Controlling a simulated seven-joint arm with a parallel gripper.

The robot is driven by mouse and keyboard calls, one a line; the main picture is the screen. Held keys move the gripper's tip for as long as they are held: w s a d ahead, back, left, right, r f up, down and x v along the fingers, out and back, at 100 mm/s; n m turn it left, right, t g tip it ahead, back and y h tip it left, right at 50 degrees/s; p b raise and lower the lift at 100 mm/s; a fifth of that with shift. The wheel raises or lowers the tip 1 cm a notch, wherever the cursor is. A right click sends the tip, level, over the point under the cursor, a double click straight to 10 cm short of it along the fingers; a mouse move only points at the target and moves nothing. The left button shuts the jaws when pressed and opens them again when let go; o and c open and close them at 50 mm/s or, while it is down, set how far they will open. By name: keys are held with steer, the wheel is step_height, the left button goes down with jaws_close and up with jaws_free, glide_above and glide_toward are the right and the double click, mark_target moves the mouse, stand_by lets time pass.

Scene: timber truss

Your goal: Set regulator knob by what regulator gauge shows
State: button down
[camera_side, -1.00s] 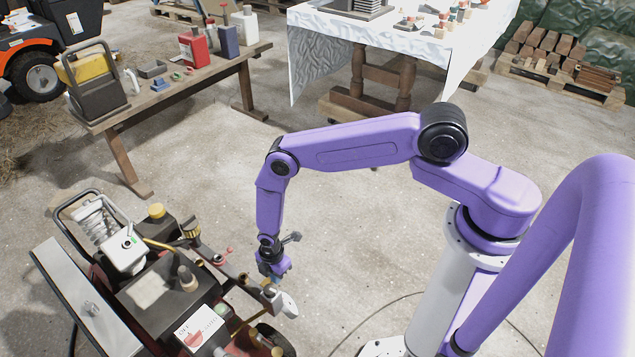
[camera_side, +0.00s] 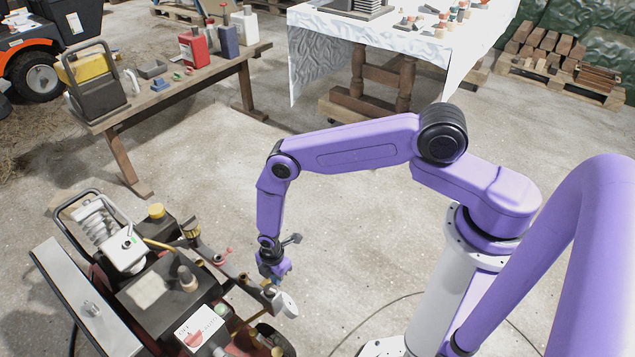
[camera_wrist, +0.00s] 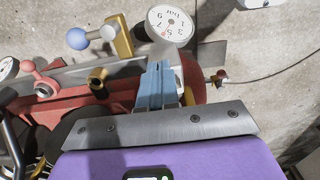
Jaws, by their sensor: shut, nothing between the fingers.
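The regulator gauge (camera_wrist: 170,22) is a round white dial marked "bar" in the wrist view, seen upside down. Its odd numbers run from 1 to 9, and a small red mark shows near its lower left; the exact reading is too small to tell. In the side view the gauge (camera_side: 286,304) is a pale disc at the machine's right end. My gripper (camera_wrist: 158,72) has its blue fingers shut and empty, just below the gauge in the wrist view. In the side view my gripper (camera_side: 283,279) is above the machine's right end. I cannot make out the regulator knob; the fingers may hide it.
A blue ball handle (camera_wrist: 77,38), a brass fitting (camera_wrist: 97,80) and a pink-red lever (camera_wrist: 45,86) stand left of the fingers. A printed card (camera_side: 199,328) lies on the machine. A wooden bench (camera_side: 160,95) stands behind. Concrete floor between is clear.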

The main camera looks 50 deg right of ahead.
steer(key=shift+s+a, duration=0.2)
steer(key=shift+d, duration=0.1)
step_height(320, 180, up, 6)
steer(key=shift+d, duration=0.4)
stand_by(0.5)
step_height(320, 180, down, 6)
steer(key=shift+a, duration=0.3)
stand_by(0.8)
